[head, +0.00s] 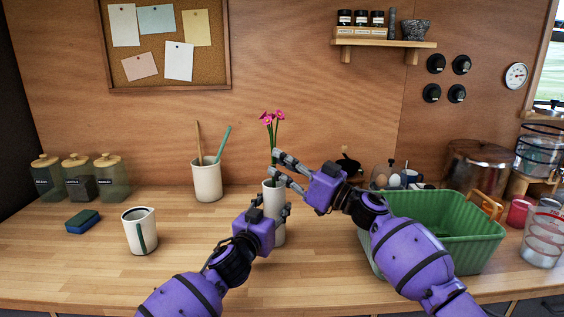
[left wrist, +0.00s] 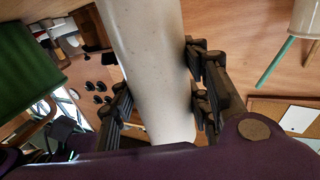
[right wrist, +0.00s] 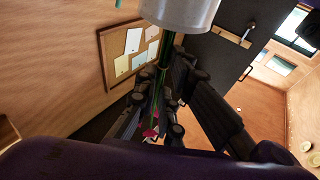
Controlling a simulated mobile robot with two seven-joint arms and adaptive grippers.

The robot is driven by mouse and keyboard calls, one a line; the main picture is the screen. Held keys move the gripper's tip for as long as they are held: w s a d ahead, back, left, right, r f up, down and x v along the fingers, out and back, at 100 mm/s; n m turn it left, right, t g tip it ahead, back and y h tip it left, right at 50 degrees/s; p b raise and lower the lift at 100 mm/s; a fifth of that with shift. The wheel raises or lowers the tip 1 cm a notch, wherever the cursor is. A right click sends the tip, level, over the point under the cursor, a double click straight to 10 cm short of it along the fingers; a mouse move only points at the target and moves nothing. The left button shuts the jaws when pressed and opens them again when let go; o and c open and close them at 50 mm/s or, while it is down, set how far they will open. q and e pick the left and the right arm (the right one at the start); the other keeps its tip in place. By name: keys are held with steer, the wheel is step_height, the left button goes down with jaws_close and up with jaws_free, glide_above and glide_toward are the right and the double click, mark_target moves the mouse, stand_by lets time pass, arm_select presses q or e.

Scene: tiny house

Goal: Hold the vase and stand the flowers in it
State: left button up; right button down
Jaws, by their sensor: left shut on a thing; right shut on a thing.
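The white speckled vase (head: 277,236) stands upright on the wooden counter; it fills the middle of the left wrist view (left wrist: 148,55). My left gripper (head: 283,211) is shut around its body, with fingers on both sides. My right gripper (head: 279,164) is shut on the flowers (head: 268,119), pink heads on thin green stems, held upright above the vase. In the right wrist view the stems (right wrist: 163,75) run between the fingers to the vase mouth (right wrist: 180,14). Their lower ends are hidden at the rim, so I cannot tell how deep they reach.
A green dish tub (head: 440,225) stands close on the right. A white pot with utensils (head: 207,181) is behind, left of the vase. A white cup (head: 140,232), a sponge (head: 83,222) and lidded jars (head: 113,182) are farther left. The counter left of the vase is mostly clear.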

steer(key=shift+s+f, duration=0.1)
steer(key=shift+f, duration=0.5)
steer(key=c, duration=2)
jaws_free()
steer(key=shift+c, duration=0.2)
steer(key=shift+o, duration=1.2)
step_height(320, 180, up, 10)
steer(key=shift+w, duration=0.2)
